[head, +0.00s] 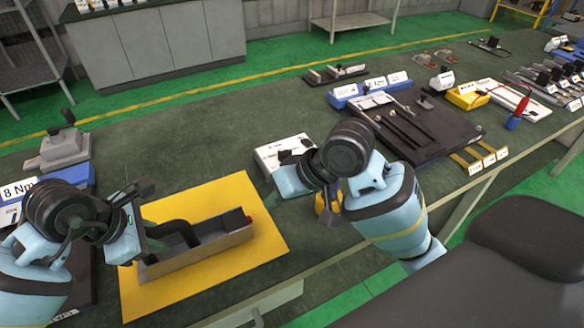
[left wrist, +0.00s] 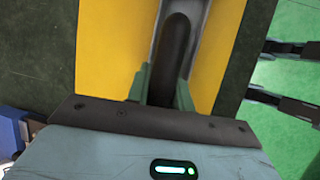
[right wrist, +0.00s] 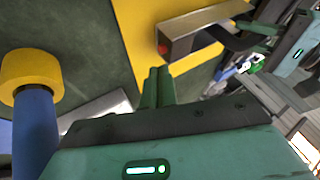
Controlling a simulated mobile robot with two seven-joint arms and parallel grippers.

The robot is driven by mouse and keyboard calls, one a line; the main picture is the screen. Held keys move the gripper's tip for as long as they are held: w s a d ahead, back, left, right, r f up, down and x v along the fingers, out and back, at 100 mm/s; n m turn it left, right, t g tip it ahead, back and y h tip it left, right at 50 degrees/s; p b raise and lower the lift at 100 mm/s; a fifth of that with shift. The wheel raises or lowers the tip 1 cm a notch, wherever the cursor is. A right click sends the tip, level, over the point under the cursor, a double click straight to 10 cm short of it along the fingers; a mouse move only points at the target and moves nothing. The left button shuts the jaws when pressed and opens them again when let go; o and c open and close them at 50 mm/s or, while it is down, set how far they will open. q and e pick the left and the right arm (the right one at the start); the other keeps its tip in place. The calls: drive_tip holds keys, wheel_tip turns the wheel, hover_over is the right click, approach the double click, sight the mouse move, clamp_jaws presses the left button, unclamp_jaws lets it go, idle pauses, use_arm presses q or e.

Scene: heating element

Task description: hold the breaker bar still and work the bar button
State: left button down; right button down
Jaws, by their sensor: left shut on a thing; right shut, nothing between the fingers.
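The breaker bar, a grey metal channel (head: 205,252) with a black curved handle (left wrist: 175,50), lies on a yellow mat (head: 245,195). The red bar button (right wrist: 163,48) is on the channel's end face; it also shows in the head view (head: 248,218). My left gripper (left wrist: 163,88) is shut on the black handle, one finger on each side. My right gripper (right wrist: 158,75) is shut and empty, its fingertips just short of the button in the right wrist view, with a small gap apparent. In the head view its fingertips are hard to make out.
A white box (head: 283,152) stands behind the mat. A yellow-capped blue post (right wrist: 30,80) is close to my right gripper. A black tray with rods (head: 415,120) lies to the right. A grey clamp-like device (head: 62,148) stands at the back left.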

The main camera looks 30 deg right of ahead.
use_arm(q)
drive_tip(key=shift+a+f, duration=0.15)
drive_tip(key=shift+f, duration=0.1)
use_arm(e)
drive_tip(key=v, duration=1.1)
drive_tip(key=shift+d+r, duration=0.2)
drive_tip(key=shift+d, duration=0.15)
drive_tip(key=shift+s, duration=0.15)
use_arm(q)
drive_tip(key=c, duration=1.1)
unclamp_jaws()
drive_tip(key=shift+c, duration=0.2)
drive_tip(key=shift+r, duration=0.1)
drive_tip(key=shift+r, duration=0.15)
drive_tip(key=shift+a+r, duration=0.15)
drive_tip(key=shift+r, duration=0.2)
drive_tip(key=v, duration=1.1)
